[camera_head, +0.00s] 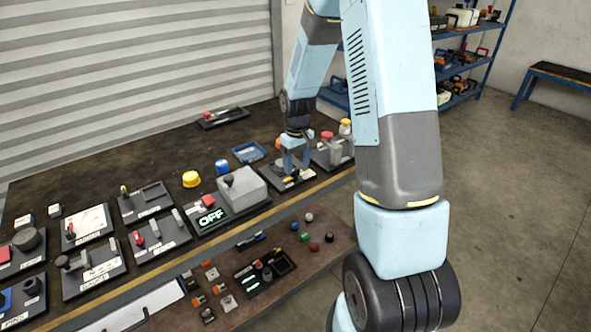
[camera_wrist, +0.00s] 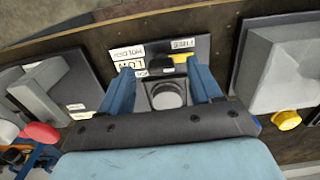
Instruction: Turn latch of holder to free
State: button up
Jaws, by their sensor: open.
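The holder is a dark plate (camera_wrist: 203,48) with white labels, one reading "FREE"; the print is upside down in the wrist view. A yellow part (camera_wrist: 181,59), likely the latch, lies beside the "FREE" label. A round grey piece (camera_wrist: 166,95) in a square mount sits on the plate. My gripper (camera_wrist: 163,80) is open, its two blue fingers on either side of the grey piece and just short of the yellow part. In the head view my gripper (camera_head: 296,160) points down over the holder plate (camera_head: 305,179). Whether the fingers touch anything is unclear.
A grey fixture with a red knob (camera_head: 327,135) stands close on the right. A blue tray (camera_head: 249,153) lies behind. Several panels fill the bench's left; its back middle is clear.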

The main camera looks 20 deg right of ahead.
notch_tip(320, 180, up, 11)
jog(key=shift+f, duration=0.2)
dwell(0.5)
jog(key=s+a+r+m+t, duration=0.2)
jog(key=s+r+t, duration=0.1)
jog(key=s+r, duration=1)
jog(key=s+r+m+t, duration=0.1)
jog(key=s+r, duration=0.2)
jog(key=s, duration=0.4)
jog(key=s+r+t, duration=0.1)
jog(key=s+r, duration=0.2)
jog(key=s, duration=0.5)
jog(key=shift+r+m+t, duration=0.25)
jog(key=shift+m+t, duration=0.05)
jog(key=shift+m, duration=0.1)
